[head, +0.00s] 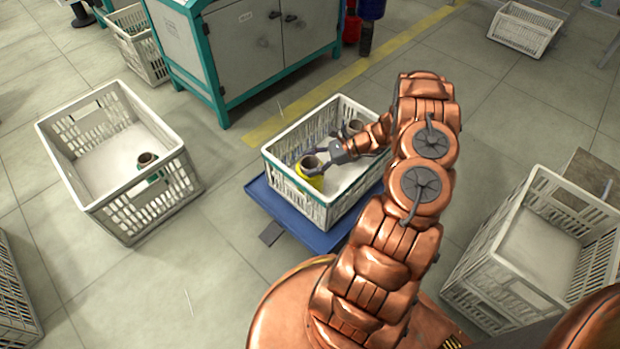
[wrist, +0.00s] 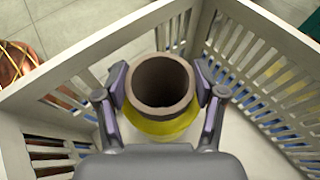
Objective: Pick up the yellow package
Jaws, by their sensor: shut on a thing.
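The yellow package (head: 311,178) is a yellow bobbin with an open brown tube end. It stands inside the white crate (head: 272,162) in the middle of the head view. My gripper (head: 318,163) reaches into this crate from the right and is shut on the tube. In the wrist view the bobbin (wrist: 160,124) sits between both fingers of my gripper (wrist: 162,92), which touch the tube on its left and right sides. The bobbin looks upright. Its lower part is hidden by the tube and the gripper.
The crate stands on a blue platform (head: 283,212). An empty crate (head: 540,245) stands at right, a teal-framed cabinet (head: 245,45) behind.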

